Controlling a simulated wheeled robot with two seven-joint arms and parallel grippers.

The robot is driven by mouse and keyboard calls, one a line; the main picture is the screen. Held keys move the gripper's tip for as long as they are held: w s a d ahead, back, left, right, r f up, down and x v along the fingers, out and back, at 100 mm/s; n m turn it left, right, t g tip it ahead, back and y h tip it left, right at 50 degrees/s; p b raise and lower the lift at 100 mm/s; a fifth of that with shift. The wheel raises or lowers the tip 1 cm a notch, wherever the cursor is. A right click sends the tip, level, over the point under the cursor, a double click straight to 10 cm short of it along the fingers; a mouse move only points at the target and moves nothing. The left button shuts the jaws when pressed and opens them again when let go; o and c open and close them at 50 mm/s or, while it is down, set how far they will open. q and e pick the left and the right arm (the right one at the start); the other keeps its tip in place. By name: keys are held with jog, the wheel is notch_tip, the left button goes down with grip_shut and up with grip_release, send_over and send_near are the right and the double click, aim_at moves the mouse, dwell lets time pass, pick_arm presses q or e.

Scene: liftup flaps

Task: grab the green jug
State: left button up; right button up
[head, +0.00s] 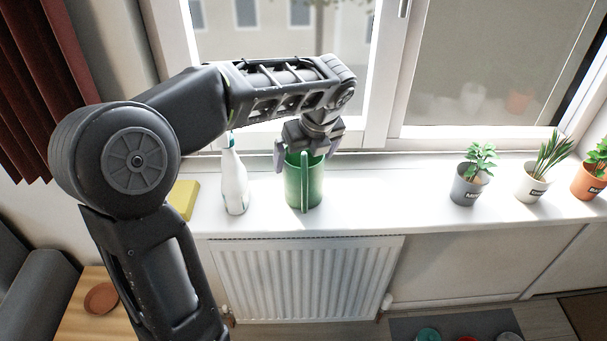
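The green jug (311,189) stands upright on the white windowsill, near the middle of the head view, with its handle facing me. My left arm reaches over from the left, and my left gripper (305,155) points down at the jug's top. One finger is at the left of the rim and the other is near the right side, with a gap between them. The gripper covers part of the jug's rim and opening. I cannot tell whether the fingers touch the jug. My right gripper is not in view.
A white spray bottle (234,182) stands close left of the jug, with a yellow sponge-like block (184,198) beside it. Several potted plants, including a grey pot (467,188), stand at the right. The sill (390,190) between jug and pots is clear. A radiator (305,278) is below.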

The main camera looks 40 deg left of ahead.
pick_arm(q)
jog(key=shift+c, duration=0.3)
jog(key=c, duration=2)
jog(key=shift+r, duration=0.25)
notch_tip(320, 180, up, 10)
jog(key=shift+f, duration=0.2)
dwell(0.4)
dwell(0.6)
